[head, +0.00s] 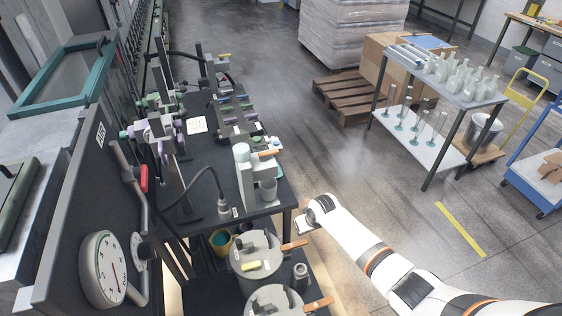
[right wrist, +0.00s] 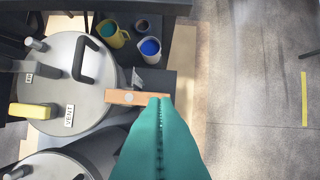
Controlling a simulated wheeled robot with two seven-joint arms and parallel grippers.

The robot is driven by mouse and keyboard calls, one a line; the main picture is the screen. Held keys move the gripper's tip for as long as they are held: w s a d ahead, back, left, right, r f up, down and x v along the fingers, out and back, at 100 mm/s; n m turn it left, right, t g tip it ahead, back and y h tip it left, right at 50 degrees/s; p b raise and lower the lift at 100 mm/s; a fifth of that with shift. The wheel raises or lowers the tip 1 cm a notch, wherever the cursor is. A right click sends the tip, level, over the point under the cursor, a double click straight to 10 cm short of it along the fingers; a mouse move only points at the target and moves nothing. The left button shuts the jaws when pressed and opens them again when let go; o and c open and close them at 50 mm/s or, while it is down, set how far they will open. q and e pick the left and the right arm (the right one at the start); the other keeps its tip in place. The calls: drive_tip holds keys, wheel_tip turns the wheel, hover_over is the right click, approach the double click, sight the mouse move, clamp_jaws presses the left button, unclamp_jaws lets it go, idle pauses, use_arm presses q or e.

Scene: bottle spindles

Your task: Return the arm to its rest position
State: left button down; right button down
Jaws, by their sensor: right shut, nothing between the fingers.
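My right arm (head: 375,262) reaches in from the lower right in the head view. Its gripper (head: 303,226) is beside the front right corner of the dark workbench, above and near the wooden handle (head: 295,245) of a lidded grey pot (head: 245,262). In the right wrist view the teal fingers (right wrist: 160,102) are shut together with nothing between them. Their tips overlap the end of the wooden handle (right wrist: 130,97) in that view; I cannot tell the gap in depth. My left gripper is not in view.
A second pot (head: 272,300) stands in front of the first. Yellow and blue cups (right wrist: 112,34) sit beside the pots. The bench (head: 205,165) holds spindle fixtures. A bottle cart (head: 425,145) stands farther right, with open floor (head: 370,180) between.

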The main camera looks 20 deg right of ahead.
drive_tip(key=s+a+r+n+y, duration=0.15)
drive_tip(key=s+a, duration=0.25)
drive_tip(key=s, duration=0.4)
drive_tip(key=s+a+r+h, duration=0.1)
drive_tip(key=s+a+r, duration=0.15)
drive_tip(key=s, duration=0.55)
drive_tip(key=s+d+r, duration=0.3)
drive_tip(key=s+r, duration=0.8)
drive_tip(key=s, duration=0.5)
wheel_tip(320, 180, down, 34)
drive_tip(key=s+g+b, duration=0.1)
drive_tip(key=g+b, duration=0.1)
drive_tip(key=b, duration=0.6)
drive_tip(key=s+d+f+b, duration=0.1)
drive_tip(key=s+f+b, duration=0.2)
drive_tip(key=s+f, duration=0.5)
drive_tip(key=s+d+f+b, duration=0.1)
drive_tip(key=s+f+b, duration=0.2)
drive_tip(key=s+f, duration=0.5)
wheel_tip(320, 180, down, 6)
drive_tip(key=shift+s+d+r+g+h, duration=0.15)
drive_tip(key=shift+g+h, duration=0.25)
drive_tip(key=shift+h, duration=0.05)
